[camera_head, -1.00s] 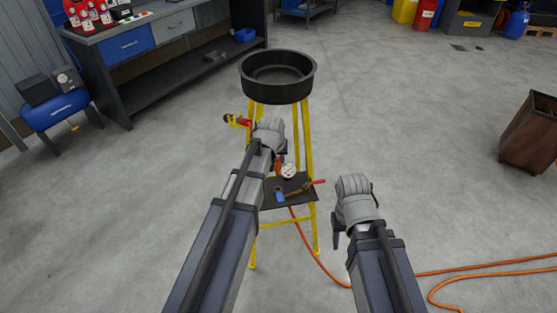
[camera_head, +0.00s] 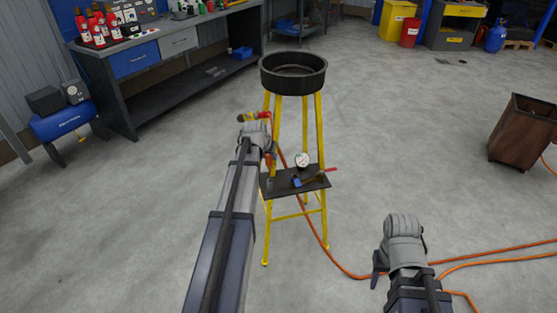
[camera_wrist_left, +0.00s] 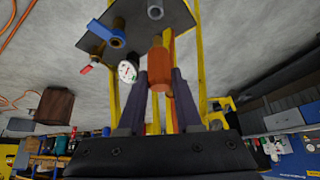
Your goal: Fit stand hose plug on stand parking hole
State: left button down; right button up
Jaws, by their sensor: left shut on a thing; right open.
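The yellow-legged stand (camera_head: 321,110) carries a black round pan and a dark shelf (camera_head: 277,187). My left gripper (camera_head: 262,150) is beside the stand's left legs, above the shelf's left end. In the left wrist view its fingers (camera_wrist_left: 161,88) are shut on an orange-red hose plug (camera_wrist_left: 158,62), with the plug's end pointing toward the shelf. A grey round socket (camera_wrist_left: 155,11) on the shelf, possibly the parking hole, shows beyond the plug, apart from it. My right gripper (camera_head: 402,238) is open and empty to the right of the stand; its fingertips are hardly visible.
The shelf bears a white gauge (camera_head: 302,160), a blue-handled valve (camera_head: 297,182) and a red lever (camera_head: 329,170). An orange hose (camera_head: 340,267) runs along the floor below. A workbench (camera_head: 180,80) stands at the back left, a brown bin (camera_head: 520,132) at right.

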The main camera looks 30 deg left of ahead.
aim_at(269, 169)
pick_arm(q)
jog(key=shift+f+b, duration=2)
jog(key=shift+f+b, duration=0.7)
jog(key=shift+f, duration=0.05)
jog(key=shift+f+b, duration=0.7)
jog(key=shift+f+b, duration=0.8)
jog(key=shift+b, duration=0.05)
dwell(1.0)
jog(key=c, duration=0.5)
grip_release()
jog(key=shift+r, duration=0.1)
